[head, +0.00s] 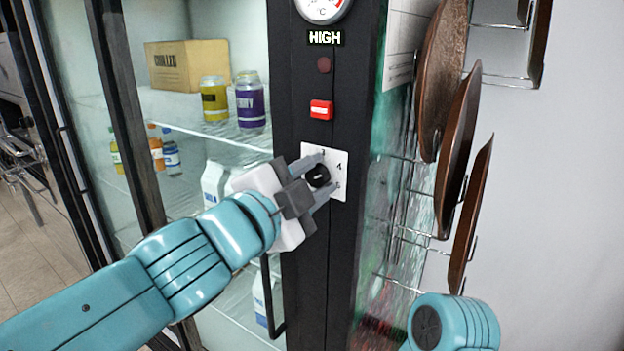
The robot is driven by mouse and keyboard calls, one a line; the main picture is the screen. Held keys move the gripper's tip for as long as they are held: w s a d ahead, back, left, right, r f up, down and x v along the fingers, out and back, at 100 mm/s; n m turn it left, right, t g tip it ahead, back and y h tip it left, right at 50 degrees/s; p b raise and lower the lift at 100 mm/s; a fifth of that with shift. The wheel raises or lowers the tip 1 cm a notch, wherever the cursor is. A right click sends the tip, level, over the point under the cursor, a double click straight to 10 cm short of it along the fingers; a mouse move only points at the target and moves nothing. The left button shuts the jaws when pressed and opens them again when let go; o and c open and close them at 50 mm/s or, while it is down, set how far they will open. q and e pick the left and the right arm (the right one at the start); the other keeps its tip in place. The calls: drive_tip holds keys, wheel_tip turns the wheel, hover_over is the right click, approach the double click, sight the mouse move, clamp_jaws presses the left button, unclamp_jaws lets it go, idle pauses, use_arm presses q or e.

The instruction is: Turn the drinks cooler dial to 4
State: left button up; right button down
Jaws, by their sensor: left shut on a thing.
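The drinks cooler (309,235) has a black front post with controls. A small black dial (318,176) sits on a white plate (341,158) with numbers beside it; a 4 shows to the right of the dial. My left gripper (320,175) is shut on the dial, one finger above it and one below. The fingers hide part of the plate, and I cannot tell which number the dial points to. My right gripper is not in view; only a teal part of my right arm shows at the bottom right.
Above the dial are a red switch (320,110), a dark round lamp (323,65), a HIGH label (325,38) and a temperature gauge (322,8). Brown pans or plates (458,145) hang on wall racks at right. Jars (250,100) and a box (188,66) stand inside the cooler.

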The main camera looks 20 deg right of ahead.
use_arm(q)
drive_tip(key=shift+f, duration=0.1)
idle(0.3)
drive_tip(key=o, duration=1)
drive_tip(key=p+v, duration=0.2)
drive_tip(key=v, duration=1.4)
drive_tip(key=shift+a, duration=0.15)
